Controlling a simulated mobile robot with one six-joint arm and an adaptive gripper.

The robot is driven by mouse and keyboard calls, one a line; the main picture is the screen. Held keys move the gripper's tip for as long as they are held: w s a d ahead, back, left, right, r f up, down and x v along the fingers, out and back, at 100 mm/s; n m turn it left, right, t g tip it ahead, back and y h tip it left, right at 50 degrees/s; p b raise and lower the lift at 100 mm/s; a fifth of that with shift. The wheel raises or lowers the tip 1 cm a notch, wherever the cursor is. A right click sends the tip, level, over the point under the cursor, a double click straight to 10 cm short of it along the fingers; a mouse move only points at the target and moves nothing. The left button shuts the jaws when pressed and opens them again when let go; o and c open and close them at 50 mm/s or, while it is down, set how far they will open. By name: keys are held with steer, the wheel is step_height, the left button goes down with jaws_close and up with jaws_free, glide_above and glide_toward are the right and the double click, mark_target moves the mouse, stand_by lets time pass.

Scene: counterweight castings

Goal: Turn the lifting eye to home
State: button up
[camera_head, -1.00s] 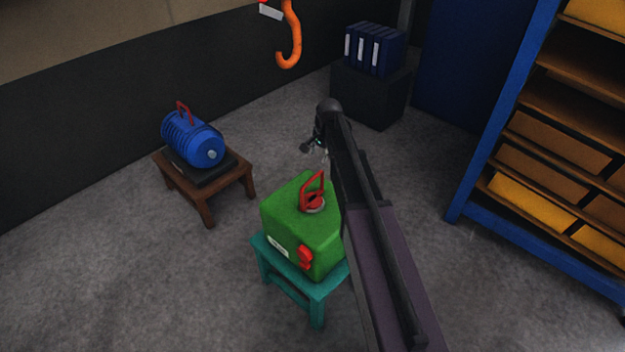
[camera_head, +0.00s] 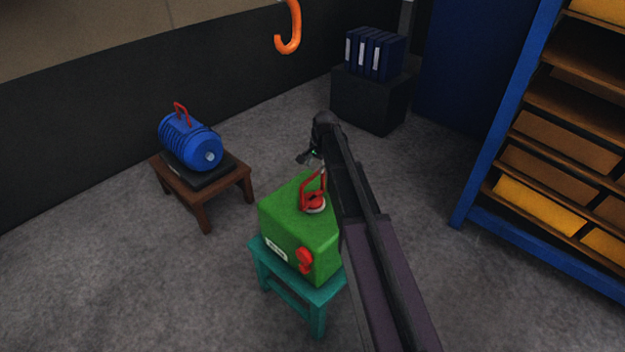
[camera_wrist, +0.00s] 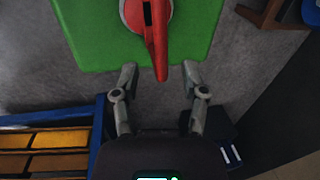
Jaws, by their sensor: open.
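The red lifting eye (camera_head: 312,190) stands upright on top of a green casting (camera_head: 300,232), over a pale round collar. The casting rests on a teal stool (camera_head: 318,300). In the wrist view the lifting eye (camera_wrist: 156,35) is seen from above as a narrow red bar on a red disc, and the green casting (camera_wrist: 90,30) lies beneath it. My gripper (camera_wrist: 157,72) is open, its two fingers apart, with the end of the red bar between the fingertips in the picture. I cannot tell any contact. In the head view my gripper (camera_head: 308,158) is small and partly hidden by my arm.
A red fitting (camera_head: 305,261) sits on the casting's front. A blue motor (camera_head: 190,143) with a red handle stands on a brown stool (camera_head: 207,213) at left. An orange hook (camera_head: 290,30) hangs above. A blue shelf rack (camera_head: 470,200) stands at right. Bare floor lies between.

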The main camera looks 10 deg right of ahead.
mark_target(313, 176)
steer(key=shift+w+a+f+b, duration=0.15)
steer(key=shift+f+b, duration=0.8)
steer(key=shift+f, duration=0.15)
steer(key=shift+w+a+f+b, duration=0.15)
steer(key=shift+f+b, duration=0.8)
steer(key=shift+f, duration=0.1)
steer(key=shift+c, duration=0.2)
